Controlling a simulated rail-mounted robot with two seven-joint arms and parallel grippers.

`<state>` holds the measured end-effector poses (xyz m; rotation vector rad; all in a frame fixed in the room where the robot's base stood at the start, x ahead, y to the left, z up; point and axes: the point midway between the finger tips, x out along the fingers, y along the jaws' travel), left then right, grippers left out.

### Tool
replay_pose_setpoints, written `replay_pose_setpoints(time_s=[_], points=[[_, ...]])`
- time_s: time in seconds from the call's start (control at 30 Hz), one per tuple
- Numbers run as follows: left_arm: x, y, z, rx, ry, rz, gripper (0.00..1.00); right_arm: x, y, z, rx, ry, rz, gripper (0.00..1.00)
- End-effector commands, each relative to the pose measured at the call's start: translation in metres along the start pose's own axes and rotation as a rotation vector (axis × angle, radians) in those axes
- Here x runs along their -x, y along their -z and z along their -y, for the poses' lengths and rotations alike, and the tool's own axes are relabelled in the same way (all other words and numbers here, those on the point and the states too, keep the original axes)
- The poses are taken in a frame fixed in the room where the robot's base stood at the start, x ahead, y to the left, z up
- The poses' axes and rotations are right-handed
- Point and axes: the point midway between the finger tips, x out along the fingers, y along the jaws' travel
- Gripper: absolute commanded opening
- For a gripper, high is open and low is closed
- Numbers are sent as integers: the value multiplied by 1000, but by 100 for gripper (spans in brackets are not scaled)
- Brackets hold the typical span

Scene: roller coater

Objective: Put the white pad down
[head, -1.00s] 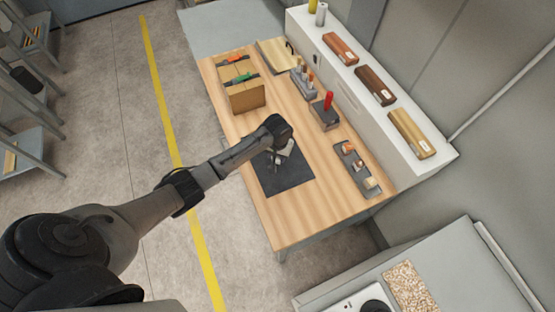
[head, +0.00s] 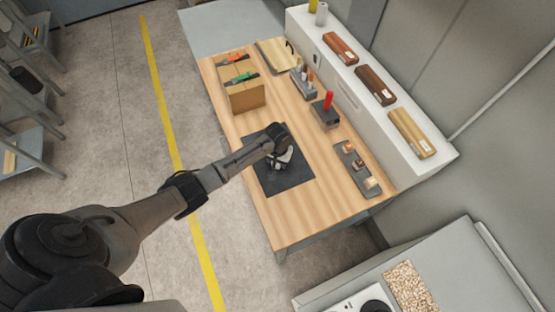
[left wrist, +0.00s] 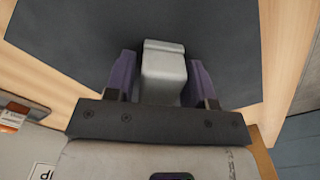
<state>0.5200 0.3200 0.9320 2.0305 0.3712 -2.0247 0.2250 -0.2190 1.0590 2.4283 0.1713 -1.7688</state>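The white pad (left wrist: 163,68) is a pale grey-white block between the two purple fingers of my left gripper (left wrist: 162,80), which looks shut on it. In the head view the left gripper (head: 277,163) is over the dark mat (head: 297,184) on the wooden table, with the pad (head: 286,156) showing pale at its tip. In the left wrist view the mat (left wrist: 75,45) fills the area around the pad. I cannot tell whether the pad touches the mat. My right gripper is in neither view.
A cardboard box (head: 246,97) stands left of the mat. A block with a red handle (head: 325,115) and a grey tray with small pieces (head: 358,170) stand toward the table's back edge. The near right end of the table (head: 310,220) is clear.

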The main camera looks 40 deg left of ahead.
Motion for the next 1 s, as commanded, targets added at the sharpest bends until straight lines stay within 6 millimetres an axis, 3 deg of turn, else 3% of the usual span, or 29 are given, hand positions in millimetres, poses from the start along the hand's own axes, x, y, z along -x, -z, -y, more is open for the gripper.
replay_pose_setpoints(time_s=[0.13,0.47,1.0], points=[[0,0,0,0,0,0,63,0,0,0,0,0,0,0],[7,0,0,0,0,-1,63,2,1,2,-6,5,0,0],[98,1,0,0,-1,-3,63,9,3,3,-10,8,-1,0]])
